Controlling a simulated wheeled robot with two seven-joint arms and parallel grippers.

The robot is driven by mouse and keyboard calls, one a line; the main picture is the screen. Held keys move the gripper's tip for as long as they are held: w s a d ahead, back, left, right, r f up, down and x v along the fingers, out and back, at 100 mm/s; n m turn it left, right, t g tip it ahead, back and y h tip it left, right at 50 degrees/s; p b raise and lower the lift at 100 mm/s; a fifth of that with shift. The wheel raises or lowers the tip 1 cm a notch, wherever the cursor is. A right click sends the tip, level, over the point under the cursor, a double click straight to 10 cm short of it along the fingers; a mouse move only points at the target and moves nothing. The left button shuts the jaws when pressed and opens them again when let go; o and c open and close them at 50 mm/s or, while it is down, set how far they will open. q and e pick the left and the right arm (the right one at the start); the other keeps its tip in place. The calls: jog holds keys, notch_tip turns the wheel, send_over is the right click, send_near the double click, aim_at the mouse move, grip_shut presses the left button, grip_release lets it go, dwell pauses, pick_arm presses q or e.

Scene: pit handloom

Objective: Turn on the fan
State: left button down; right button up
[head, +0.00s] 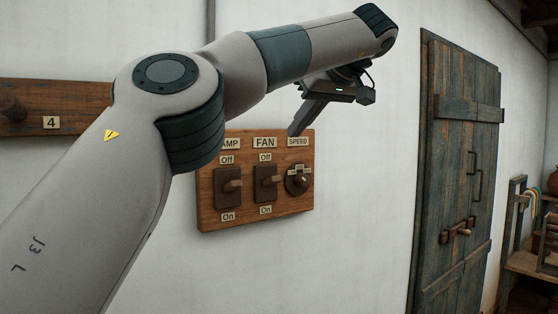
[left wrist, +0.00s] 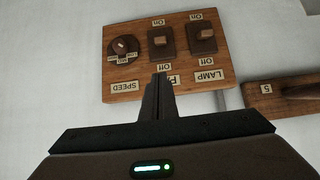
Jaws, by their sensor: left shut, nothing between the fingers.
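A wooden switch panel (head: 240,222) is on the white wall, with switches marked LAMP, FAN and SPEED. The dark FAN switch (head: 265,182) is in the middle, with Off above it and On below. Its lever sticks out from the plate; I cannot tell for certain which way it is set. My right gripper is out of view.
The LAMP switch (head: 228,187) is left of the FAN switch, and the round SPEED knob (head: 298,180) is right of it. My left arm hides part of the LAMP label. A wooden board marked 4 (head: 70,108) is at left. A plank door (head: 455,170) is at right.

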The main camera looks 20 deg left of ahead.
pick_arm(q)
jog(key=shift+s+a+r, duration=0.1)
jog(key=shift+a+r, duration=0.15)
jog(key=shift+r, duration=0.2)
jog(key=p, duration=0.2)
send_over(267, 183)
jog(key=d, duration=0.2)
jog(key=f, duration=0.6)
jog(key=shift+w+a+f, duration=0.15)
jog(key=shift+w+a, duration=0.05)
jog(key=shift+w, duration=0.1)
jog(key=shift+s+d+f+p, duration=0.2)
jog(key=shift+d+f, duration=0.1)
jog(key=shift+f, duration=0.3)
jog(key=shift+s+d+f+p, duration=0.2)
jog(key=shift+d+f, duration=0.1)
jog(key=shift+f, duration=0.3)
jog(key=shift+s+d+f, duration=0.2)
jog(key=shift+f, duration=0.35)
